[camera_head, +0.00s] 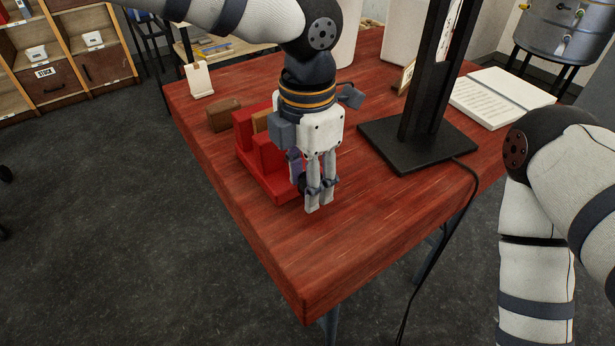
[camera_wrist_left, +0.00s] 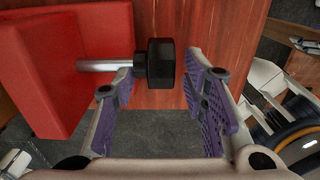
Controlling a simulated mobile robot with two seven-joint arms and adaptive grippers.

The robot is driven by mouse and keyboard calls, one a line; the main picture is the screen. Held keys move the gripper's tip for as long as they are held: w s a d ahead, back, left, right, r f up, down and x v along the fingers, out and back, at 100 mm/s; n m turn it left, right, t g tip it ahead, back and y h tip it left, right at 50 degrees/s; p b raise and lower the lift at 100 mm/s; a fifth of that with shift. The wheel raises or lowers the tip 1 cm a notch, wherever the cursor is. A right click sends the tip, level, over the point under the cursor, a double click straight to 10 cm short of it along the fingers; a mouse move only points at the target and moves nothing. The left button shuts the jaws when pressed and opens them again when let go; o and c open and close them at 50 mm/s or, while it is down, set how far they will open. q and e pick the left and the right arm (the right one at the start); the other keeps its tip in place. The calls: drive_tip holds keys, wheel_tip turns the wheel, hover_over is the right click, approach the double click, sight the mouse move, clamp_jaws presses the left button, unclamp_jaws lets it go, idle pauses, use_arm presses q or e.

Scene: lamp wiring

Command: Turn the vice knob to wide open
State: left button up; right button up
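The red vice (camera_head: 262,165) stands on the red wooden table, partly hidden behind my left gripper (camera_head: 320,203). In the left wrist view the vice's red body (camera_wrist_left: 60,60) is at the left. A metal shaft (camera_wrist_left: 105,66) runs from it to the black knob (camera_wrist_left: 160,63). My left gripper (camera_wrist_left: 162,80) is open, with its purple-padded fingers on either side of the knob. The right finger is clear of the knob; the left one is close to its collar, and I cannot tell whether they touch. My right gripper is out of view.
A brown block (camera_head: 224,114) lies behind the vice. A black stand (camera_head: 418,142) with a cable is to the right, and an open book (camera_head: 499,97) lies beyond it. The table's front corner (camera_head: 305,285) is clear.

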use_arm(q)
clamp_jaws()
drive_tip(key=shift+s+a+r+t+h+p, duration=0.15)
drive_tip(key=shift+t+h+p, duration=0.2)
drive_tip(key=shift+p, duration=0.2)
drive_tip(key=shift+h, duration=0.35)
drive_tip(key=shift+f+t+h, duration=0.4)
drive_tip(key=shift+t+h, duration=0.05)
drive_tip(key=shift+h, duration=0.05)
drive_tip(key=shift+a+f+t+h, duration=0.15)
drive_tip(key=shift+f+t+h, duration=0.05)
drive_tip(key=shift+t+h, duration=0.9)
drive_tip(key=shift+s+h, duration=0.1)
drive_tip(key=shift+h, duration=0.4)
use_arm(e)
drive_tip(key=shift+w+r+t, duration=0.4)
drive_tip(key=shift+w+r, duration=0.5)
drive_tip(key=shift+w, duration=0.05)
